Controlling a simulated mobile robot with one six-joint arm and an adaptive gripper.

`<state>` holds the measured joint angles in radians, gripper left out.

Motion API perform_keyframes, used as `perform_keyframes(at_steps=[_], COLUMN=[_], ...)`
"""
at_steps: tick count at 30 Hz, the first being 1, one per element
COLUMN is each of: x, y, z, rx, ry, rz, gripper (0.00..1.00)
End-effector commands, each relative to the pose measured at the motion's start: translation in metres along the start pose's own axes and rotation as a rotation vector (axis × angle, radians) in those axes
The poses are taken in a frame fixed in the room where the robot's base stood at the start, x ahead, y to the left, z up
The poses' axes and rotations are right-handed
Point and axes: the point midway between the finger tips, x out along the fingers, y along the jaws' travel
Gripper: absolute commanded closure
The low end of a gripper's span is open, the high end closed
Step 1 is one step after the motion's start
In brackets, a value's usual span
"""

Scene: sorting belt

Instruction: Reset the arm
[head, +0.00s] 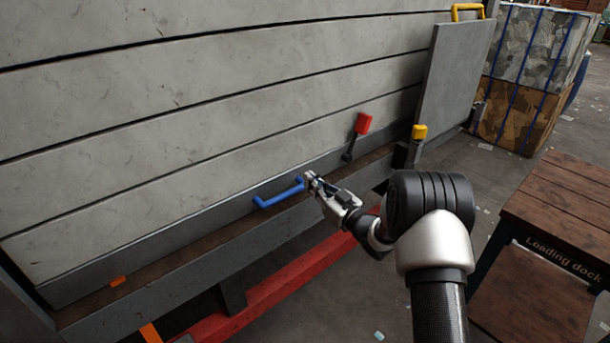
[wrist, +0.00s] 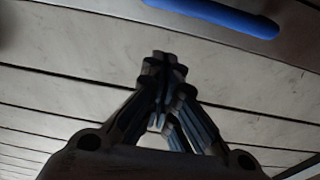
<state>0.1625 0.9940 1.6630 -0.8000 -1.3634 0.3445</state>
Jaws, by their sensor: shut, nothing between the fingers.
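My gripper (head: 311,180) is shut and empty in the head view, at the end of my arm (head: 430,230), which reaches in from the lower right. Its tips are close to the right end of a blue handle (head: 278,196) on the ledge of the slatted grey panel. I cannot tell whether they touch it. In the wrist view, my gripper's fingers (wrist: 164,75) are drawn together with nothing between them. The blue handle (wrist: 215,14) crosses the top of that view, apart from the fingertips in the picture.
A grey plate (head: 452,85) with a yellow handle stands behind. A wooden table marked "Loading dock" (head: 565,205) is at the right. Strapped bales (head: 525,75) stand at the back right.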

Motion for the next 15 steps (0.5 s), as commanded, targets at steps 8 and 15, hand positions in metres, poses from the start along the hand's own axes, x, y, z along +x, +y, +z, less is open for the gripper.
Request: perform_keyframes(at_steps=[8, 15], x=[-0.039, -0.035], y=[0.001, 0.013], z=[-0.001, -0.032], rx=[-0.001, -0.064], ry=[0.001, -0.086], rz=[0.001, 0.08], gripper=[1.0, 1.0])
